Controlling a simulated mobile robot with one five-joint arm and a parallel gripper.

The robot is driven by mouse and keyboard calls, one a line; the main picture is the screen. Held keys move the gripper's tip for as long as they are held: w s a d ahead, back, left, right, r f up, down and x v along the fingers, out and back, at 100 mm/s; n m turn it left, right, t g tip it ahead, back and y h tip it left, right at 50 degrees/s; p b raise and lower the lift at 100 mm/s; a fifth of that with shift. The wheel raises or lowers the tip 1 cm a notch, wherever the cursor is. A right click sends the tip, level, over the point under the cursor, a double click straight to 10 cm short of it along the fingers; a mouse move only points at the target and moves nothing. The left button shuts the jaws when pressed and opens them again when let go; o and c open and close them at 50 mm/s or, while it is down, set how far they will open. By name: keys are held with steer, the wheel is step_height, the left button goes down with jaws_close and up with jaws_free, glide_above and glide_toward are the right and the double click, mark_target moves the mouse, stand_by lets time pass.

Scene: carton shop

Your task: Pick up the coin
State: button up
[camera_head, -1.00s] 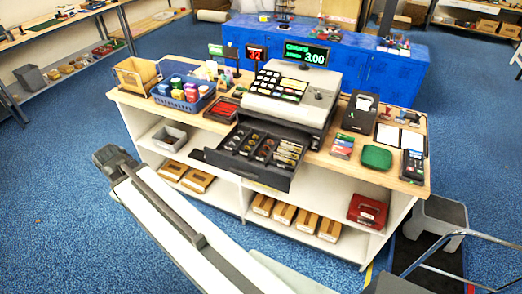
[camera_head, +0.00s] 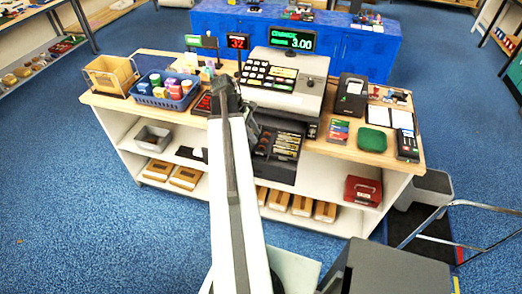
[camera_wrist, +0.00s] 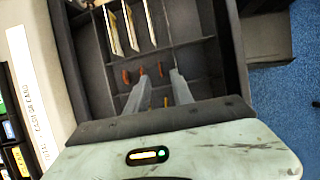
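The open cash drawer (camera_head: 281,178) sticks out below the register; it also shows in the wrist view (camera_wrist: 232,50). In the wrist view, small reddish-brown coins stand in its compartments: one on the left (camera_wrist: 125,76), one in the middle (camera_wrist: 141,70) and one on the right (camera_wrist: 160,69). My gripper (camera_wrist: 161,76) is open over the drawer, its two fingers apart and pointing into it. The right coin appears between the fingertips, with no clear contact. In the head view my arm covers the drawer's left part and the gripper is mostly hidden.
Banknotes (camera_wrist: 131,25) stand in the slots beside the coins. The drawer's walls and dividers are close around the fingers. The register (camera_head: 284,85) stands behind the drawer. A blue basket (camera_head: 163,92) is left on the counter, and a green dish (camera_head: 373,140) is right.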

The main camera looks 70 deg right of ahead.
mark_target(262, 148)
steer(key=shift+s+d+f, duration=0.1)
steer(key=shift+s+f, duration=0.15)
steer(key=shift+f, duration=0.4)
steer(key=shift+r, duration=0.1)
steer(key=b+x, duration=0.5)
steer(key=shift+f, duration=0.2)
steer(key=shift+r, duration=0.2)
jaws_close()
